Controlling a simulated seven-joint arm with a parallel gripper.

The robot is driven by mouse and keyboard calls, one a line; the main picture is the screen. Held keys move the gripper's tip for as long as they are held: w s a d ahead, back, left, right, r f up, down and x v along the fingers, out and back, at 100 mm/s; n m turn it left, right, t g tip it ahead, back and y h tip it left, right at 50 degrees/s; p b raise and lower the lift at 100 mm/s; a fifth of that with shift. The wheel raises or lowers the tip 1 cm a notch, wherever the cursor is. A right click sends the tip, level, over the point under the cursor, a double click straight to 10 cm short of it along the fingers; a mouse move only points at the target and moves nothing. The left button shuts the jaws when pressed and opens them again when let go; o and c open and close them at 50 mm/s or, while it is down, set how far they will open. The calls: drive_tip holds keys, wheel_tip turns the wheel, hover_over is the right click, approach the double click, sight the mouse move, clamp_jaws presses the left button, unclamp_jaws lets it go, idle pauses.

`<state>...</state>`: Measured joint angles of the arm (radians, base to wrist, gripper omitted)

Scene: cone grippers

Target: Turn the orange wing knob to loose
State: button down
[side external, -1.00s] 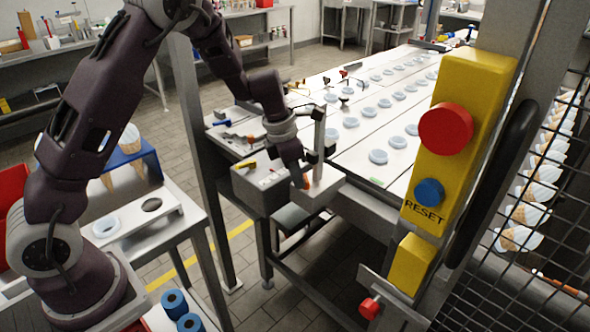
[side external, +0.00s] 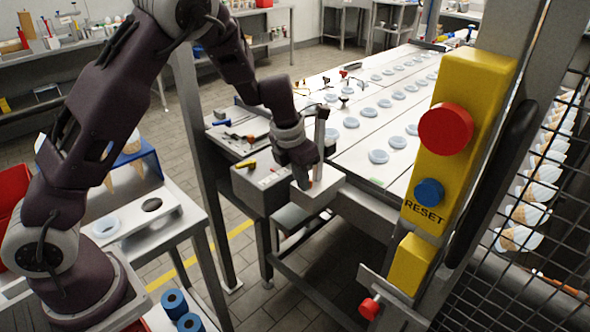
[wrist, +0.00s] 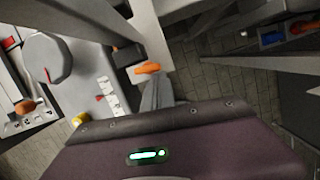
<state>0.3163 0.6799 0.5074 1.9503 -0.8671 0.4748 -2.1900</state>
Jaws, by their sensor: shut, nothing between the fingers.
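The orange wing knob (wrist: 147,68) shows in the wrist view, on a grey metal part beside the box with the row of white labels (wrist: 108,93). In the side view a small orange patch of the knob (side external: 309,184) shows beside my fingers; the rest is hidden by my gripper. My gripper (side external: 302,181) points down over the pale box at the table's near left corner. It is shut with nothing between its fingers. In the wrist view its fingertips (wrist: 150,82) are close to the knob; I cannot tell whether they touch it.
An upright grey post (side external: 320,130) stands right beside my gripper. A grey control box (side external: 262,180) with a yellow-handled item is to the left. The long table (side external: 360,130) holds rows of pale discs. A yellow reset panel (side external: 455,130) stands in the right foreground.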

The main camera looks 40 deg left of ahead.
idle(0.4)
drive_tip(key=shift+w+a+r, duration=0.1)
drive_tip(key=shift+w+a, duration=0.35)
drive_tip(key=shift+w, duration=0.3)
approach(292, 185)
drive_tip(key=s+d+r, duration=0.5)
drive_tip(key=s+d+r+m+h, duration=0.25)
drive_tip(key=s+r+m, duration=0.65)
drive_tip(key=s+m, duration=0.65)
drive_tip(key=s+m+t+y, duration=0.2)
drive_tip(key=s+m, duration=0.7)
drive_tip(key=m, duration=1)
drive_tip(key=shift+s+a+t+y, duration=0.25)
drive_tip(key=shift+a+t+y, duration=0.15)
drive_tip(key=shift+a+y, duration=0.1)
